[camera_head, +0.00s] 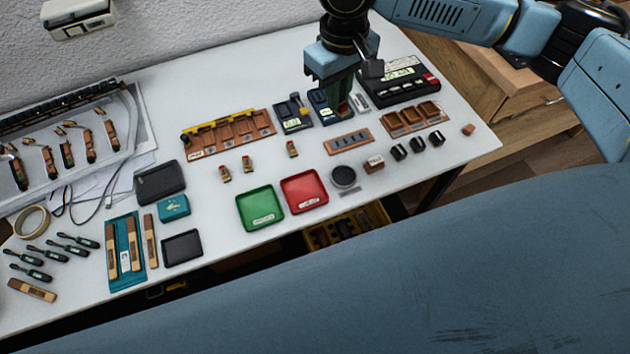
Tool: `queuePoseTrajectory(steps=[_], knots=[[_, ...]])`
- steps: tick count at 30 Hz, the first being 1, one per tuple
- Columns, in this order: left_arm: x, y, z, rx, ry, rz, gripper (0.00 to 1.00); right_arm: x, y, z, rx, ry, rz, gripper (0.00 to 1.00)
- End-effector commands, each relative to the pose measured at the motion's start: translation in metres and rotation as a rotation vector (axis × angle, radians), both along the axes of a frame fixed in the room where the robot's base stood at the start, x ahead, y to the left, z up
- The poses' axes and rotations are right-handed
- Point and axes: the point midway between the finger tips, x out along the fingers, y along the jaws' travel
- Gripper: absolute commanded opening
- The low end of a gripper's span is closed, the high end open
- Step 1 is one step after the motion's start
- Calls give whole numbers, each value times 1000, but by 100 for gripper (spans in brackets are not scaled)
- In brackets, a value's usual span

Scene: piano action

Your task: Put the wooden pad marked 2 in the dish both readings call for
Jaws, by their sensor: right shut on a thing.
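My right gripper (343,105) points down over a dark blue device (322,107) at the back right. It is shut on a small reddish-brown piece (343,110), mostly hidden by the fingers; I cannot read any mark on it or tell whether it touches the device. Another blue device (294,115) with a lit display stands just left. A green dish (260,208) and a red dish (305,193) lie side by side at the front middle, both empty with white labels. Several small wooden pieces (247,163) stand behind them, marks too small to read. My left gripper is not in view.
A brown rack with a yellow bar (229,132) lies behind the small pieces. A slotted brown strip (348,142), a round black pot (344,177) and dark blocks (418,145) sit right of the dishes. A black device with a display (399,78) is at the back right.

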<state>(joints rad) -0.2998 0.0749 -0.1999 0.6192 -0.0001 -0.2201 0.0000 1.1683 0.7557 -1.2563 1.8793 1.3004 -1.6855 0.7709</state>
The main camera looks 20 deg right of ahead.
Motion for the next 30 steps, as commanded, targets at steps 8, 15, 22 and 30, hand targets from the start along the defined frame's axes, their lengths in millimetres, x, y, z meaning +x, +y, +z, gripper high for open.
queuePoseTrajectory(steps=[8,15,22,30], knots=[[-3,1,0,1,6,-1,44,0,13,-28,-3,-2,610,0],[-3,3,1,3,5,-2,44,0,26,-52,-7,-3,1148,0],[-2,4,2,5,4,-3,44,-3,38,-74,-10,-2,1662,0],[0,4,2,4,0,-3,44,-9,53,-101,-11,0,2262,0]])
